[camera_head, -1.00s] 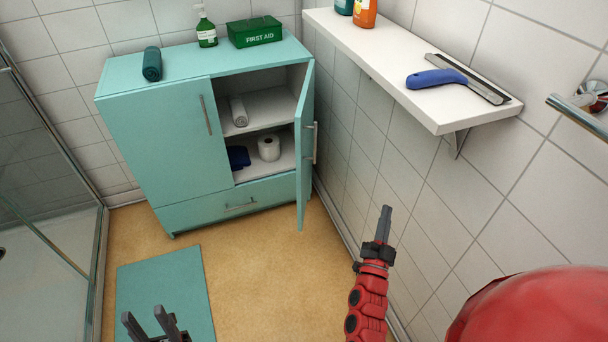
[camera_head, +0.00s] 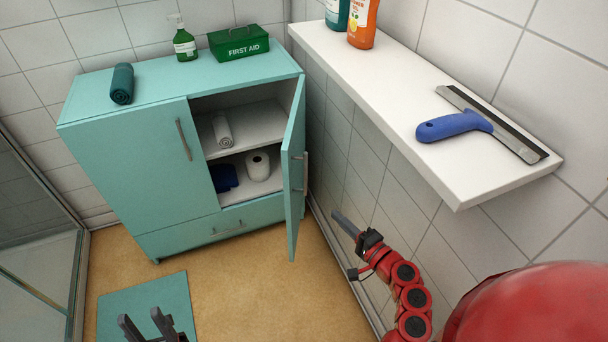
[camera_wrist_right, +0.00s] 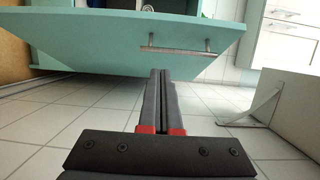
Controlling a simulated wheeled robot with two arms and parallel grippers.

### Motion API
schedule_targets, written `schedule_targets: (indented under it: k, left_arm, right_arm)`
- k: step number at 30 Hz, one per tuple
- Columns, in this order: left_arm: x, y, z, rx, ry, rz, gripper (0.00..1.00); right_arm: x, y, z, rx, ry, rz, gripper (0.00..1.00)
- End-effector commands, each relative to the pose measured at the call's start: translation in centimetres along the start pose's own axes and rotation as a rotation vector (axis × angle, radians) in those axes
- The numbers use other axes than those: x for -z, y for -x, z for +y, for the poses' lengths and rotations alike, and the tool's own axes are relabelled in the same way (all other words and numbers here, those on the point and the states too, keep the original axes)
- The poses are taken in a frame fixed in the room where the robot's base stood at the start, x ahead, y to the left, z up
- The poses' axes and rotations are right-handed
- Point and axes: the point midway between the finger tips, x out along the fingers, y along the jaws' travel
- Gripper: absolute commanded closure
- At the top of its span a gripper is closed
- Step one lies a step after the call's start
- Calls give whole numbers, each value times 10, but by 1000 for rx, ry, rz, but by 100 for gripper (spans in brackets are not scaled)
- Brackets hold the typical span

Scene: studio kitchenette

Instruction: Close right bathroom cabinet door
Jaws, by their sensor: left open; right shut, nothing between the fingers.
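The teal bathroom cabinet (camera_head: 170,165) stands against the back wall. Its right door (camera_head: 293,170) is swung wide open, with its metal handle (camera_head: 301,171) facing the right wall. In the right wrist view the door (camera_wrist_right: 115,40) spans the top, with its handle (camera_wrist_right: 178,51) beyond my fingertips. My right gripper (camera_head: 339,216) is shut and empty, between the open door and the right wall, apart from the door. It also shows in the right wrist view (camera_wrist_right: 161,76). My left gripper (camera_head: 142,322) is open and empty at the bottom, above the mat.
A white wall shelf (camera_head: 400,95) overhangs my right arm and holds bottles and a blue-handled squeegee (camera_head: 455,124). A first aid box (camera_head: 240,42), soap bottle (camera_head: 184,42) and rolled towel (camera_head: 122,83) sit on the cabinet. The glass shower (camera_head: 35,230) is left; the floor before the cabinet is clear.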

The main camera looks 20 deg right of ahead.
Motion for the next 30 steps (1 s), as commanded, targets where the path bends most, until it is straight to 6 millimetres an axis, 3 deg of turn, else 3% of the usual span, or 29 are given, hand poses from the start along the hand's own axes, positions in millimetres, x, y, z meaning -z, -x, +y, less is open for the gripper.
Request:
schedule_targets:
  k: [4, 8, 21, 30]
  left_arm:
    - [0, 0, 0, 0, 0, -1, 55]
    - [1, -2, 0, 0, 0, -1, 55]
    - [2, -9, 0, 0, 0, -1, 55]
    - [2, -12, -1, 0, 0, -1, 55]
  right_arm:
    - [-4, -3, -5, 12, -1, -19, 100]
    - [-5, -18, -6, 11, 1, -25, 100]
    - [-12, -106, -6, 10, -1, -24, 100]
    - [-33, -126, -5, 9, 0, -19, 100]
